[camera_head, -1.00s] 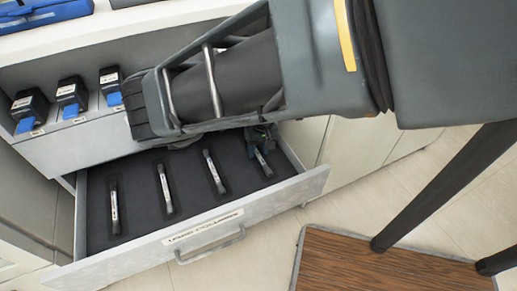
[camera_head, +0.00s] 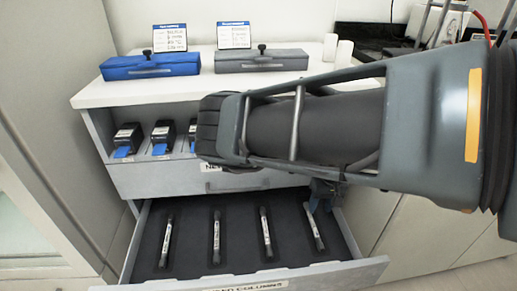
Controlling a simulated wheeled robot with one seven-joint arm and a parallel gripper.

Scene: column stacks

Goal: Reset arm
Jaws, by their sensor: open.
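My arm reaches in from the right in the head view. My gripper (camera_head: 318,198) shows only in part below the arm, at the back right of the open drawer (camera_head: 370,270). It is open, at the far end of the rightmost column (camera_head: 315,232); I cannot tell whether it touches it. Other slim columns lie in slots in the dark drawer lining: a left one (camera_head: 166,243), a middle one (camera_head: 216,240) and another (camera_head: 265,234).
Above the drawer is a shelf with black devices with blue fronts (camera_head: 127,138), partly hidden by my arm. On the white counter (camera_head: 205,88) stand a blue case (camera_head: 150,68) and a grey case (camera_head: 262,62), with label cards behind. Black equipment (camera_head: 385,38) stands at the back right.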

